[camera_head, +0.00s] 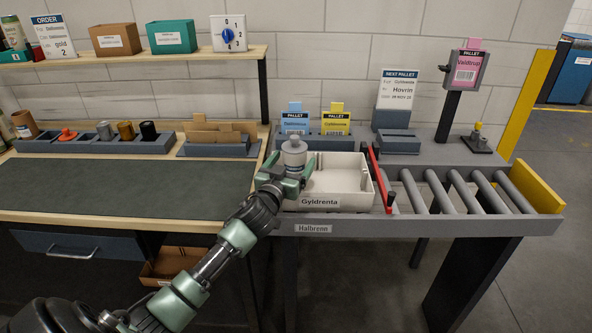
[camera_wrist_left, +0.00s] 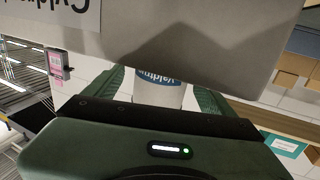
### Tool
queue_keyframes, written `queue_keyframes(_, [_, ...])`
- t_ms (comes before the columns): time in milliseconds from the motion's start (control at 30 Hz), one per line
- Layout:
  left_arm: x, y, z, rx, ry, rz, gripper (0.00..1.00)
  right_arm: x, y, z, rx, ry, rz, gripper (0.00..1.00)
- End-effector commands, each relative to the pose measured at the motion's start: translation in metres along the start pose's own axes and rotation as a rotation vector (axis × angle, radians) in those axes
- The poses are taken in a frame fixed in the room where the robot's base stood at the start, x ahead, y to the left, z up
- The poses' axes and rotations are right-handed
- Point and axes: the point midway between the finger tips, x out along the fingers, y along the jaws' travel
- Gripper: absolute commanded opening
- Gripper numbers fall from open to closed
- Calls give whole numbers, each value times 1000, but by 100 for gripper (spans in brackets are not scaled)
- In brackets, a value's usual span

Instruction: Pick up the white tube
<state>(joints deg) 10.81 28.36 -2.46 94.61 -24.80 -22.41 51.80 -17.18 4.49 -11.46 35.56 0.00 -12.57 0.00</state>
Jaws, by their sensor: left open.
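A pale tube with a stepped top (camera_head: 294,151) stands upright at the left end of the cream tray labelled Gyldrenta (camera_head: 322,203). In the left wrist view a white tube with a blue label band (camera_wrist_left: 158,92) shows between my fingers; its label text is upside down. My left gripper (camera_head: 286,180) is at the tray's left end, its open fingers on either side of the tube. It also shows in the left wrist view (camera_wrist_left: 160,95). I cannot tell whether the fingers touch the tube. Its lower part is hidden in the head view. My right gripper is not in view.
The tray sits on the grey conveyor bench (camera_head: 312,228), with a red bar (camera_head: 379,178) at its right and bare rollers (camera_head: 465,192) beyond. Blue and yellow pallet cards (camera_head: 336,123) stand behind. The green mat (camera_head: 120,188) at left is clear.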

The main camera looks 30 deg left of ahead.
Motion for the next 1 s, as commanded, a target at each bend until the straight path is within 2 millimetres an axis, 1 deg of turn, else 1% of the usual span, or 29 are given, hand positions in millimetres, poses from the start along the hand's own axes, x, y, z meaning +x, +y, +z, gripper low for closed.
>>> queue_keyframes(33, [4,0,-1,1,0,-1,85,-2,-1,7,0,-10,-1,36])
queue_keyframes(167, [20,-2,-5,1,0,-2,85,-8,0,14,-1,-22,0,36])
queue_keyframes(267, [34,-2,-7,1,0,-2,85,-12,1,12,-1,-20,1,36])
queue_keyframes(300, [39,-2,-4,-1,0,-2,85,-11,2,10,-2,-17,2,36])
queue_keyframes(400, [48,-2,-4,-1,-1,-1,85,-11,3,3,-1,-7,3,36])
queue_keyframes(533, [53,-1,-3,-1,0,0,85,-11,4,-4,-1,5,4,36])
queue_keyframes(700, [53,-1,-3,-1,-1,0,85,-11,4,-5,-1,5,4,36])
queue_keyframes(733, [53,-1,-3,-1,-1,0,80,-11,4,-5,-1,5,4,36])
queue_keyframes(767, [53,-1,-3,-1,-1,0,71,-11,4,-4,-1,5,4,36])
queue_keyframes(800, [53,-1,-3,-1,-1,0,60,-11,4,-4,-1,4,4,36])
queue_keyframes(867, [53,-1,-3,-1,-1,0,43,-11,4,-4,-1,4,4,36])
queue_keyframes(900, [53,-1,-3,-1,-1,0,32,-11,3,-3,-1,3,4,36])
queue_keyframes(967, [52,-1,-3,-1,-1,0,16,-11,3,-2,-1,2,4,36])
queue_keyframes(1000, [52,-1,-3,-1,-1,0,4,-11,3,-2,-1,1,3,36])
